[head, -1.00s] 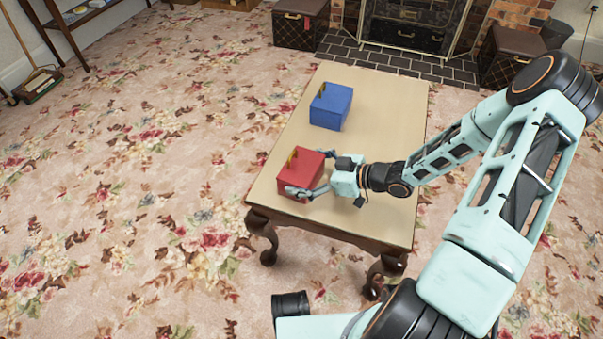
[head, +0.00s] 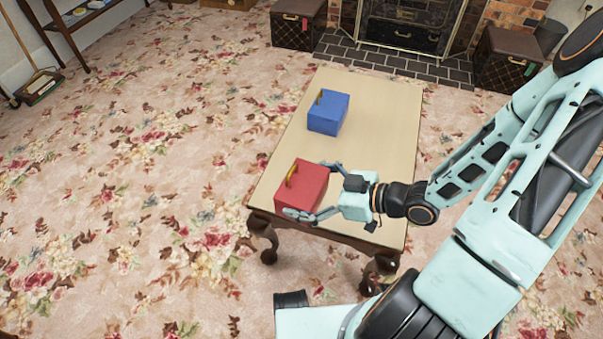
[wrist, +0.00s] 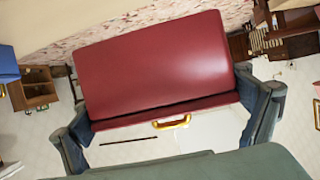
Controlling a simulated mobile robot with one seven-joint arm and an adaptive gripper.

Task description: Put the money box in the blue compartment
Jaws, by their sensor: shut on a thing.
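A red box (head: 303,187) with a yellow handle, which looks like the money box, is between the fingers of my gripper (head: 312,190). The fingers press on two opposite sides of it, over the near left part of the table. In the wrist view the red box (wrist: 155,65) fills the middle, with its yellow handle below. A blue box (head: 328,112), also with a yellow handle, stands farther back on the table. Part of a blue thing, likely this box, shows at the left edge of the wrist view (wrist: 7,64). The underside of the red box is hidden.
The wooden table (head: 375,130) is bare around the blue box and along its right side. Dark trunks (head: 298,23) stand by the fireplace beyond it. Floral carpet surrounds the table. My arm reaches in from the right.

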